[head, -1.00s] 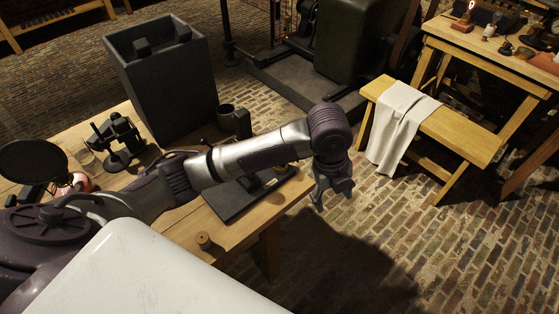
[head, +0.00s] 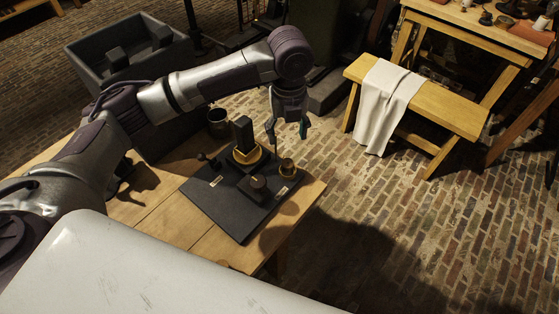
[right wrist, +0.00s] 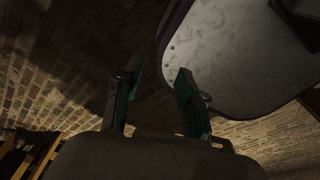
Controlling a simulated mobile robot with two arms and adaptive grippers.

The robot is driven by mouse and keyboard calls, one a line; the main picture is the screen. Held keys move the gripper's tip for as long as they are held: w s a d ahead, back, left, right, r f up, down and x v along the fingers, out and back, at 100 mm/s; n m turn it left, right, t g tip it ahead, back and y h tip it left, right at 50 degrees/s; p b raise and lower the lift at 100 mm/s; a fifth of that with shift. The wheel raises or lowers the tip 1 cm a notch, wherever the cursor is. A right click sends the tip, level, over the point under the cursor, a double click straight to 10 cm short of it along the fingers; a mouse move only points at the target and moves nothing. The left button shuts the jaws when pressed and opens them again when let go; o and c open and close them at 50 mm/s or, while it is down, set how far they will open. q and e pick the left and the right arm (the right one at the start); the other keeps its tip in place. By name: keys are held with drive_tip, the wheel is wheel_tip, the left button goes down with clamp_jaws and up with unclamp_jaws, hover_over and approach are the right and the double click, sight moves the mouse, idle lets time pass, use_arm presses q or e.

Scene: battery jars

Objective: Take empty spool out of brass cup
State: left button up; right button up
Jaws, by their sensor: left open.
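A small brass cup (head: 287,171) stands at the right corner of the dark board on the wooden table in the head view. A brownish round top shows at its mouth, perhaps the spool (head: 287,162); it is too small to tell clearly. My left gripper (head: 288,128) is open and empty, pointing down. Its fingertips show just above the cup in the picture, apart from it. My right gripper (right wrist: 157,72) shows in the right wrist view with its fingers apart and nothing between them.
A dark mug (head: 218,122) stands behind. A bench (head: 433,99) with a cloth (head: 385,105) is at the right.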

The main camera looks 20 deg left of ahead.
use_arm(q)
hover_over(288, 163)
drive_tip(key=f, duration=0.6)
drive_tip(key=shift+s+d+f, duration=0.1)
drive_tip(key=shift+s, duration=0.15)
drive_tip(key=shift+f+p, duration=0.3)
drive_tip(key=shift+f, duration=0.25)
wheel_tip(288, 163, down, 4)
drive_tip(key=shift+w+f+p, duration=0.15)
drive_tip(key=shift+f+p, duration=0.05)
drive_tip(key=shift+p, duration=0.35)
drive_tip(key=shift+f, duration=0.25)
use_arm(e)
drive_tip(key=shift+s+d+r, duration=0.25)
drive_tip(key=shift+d+r, duration=0.55)
drive_tip(key=shift+r, duration=0.05)
use_arm(q)
drive_tip(key=shift+c, duration=0.3)
use_arm(e)
drive_tip(key=shift+d, duration=0.1)
use_arm(q)
drive_tip(key=c, duration=1)
use_arm(e)
drive_tip(key=shift+d, duration=0.25)
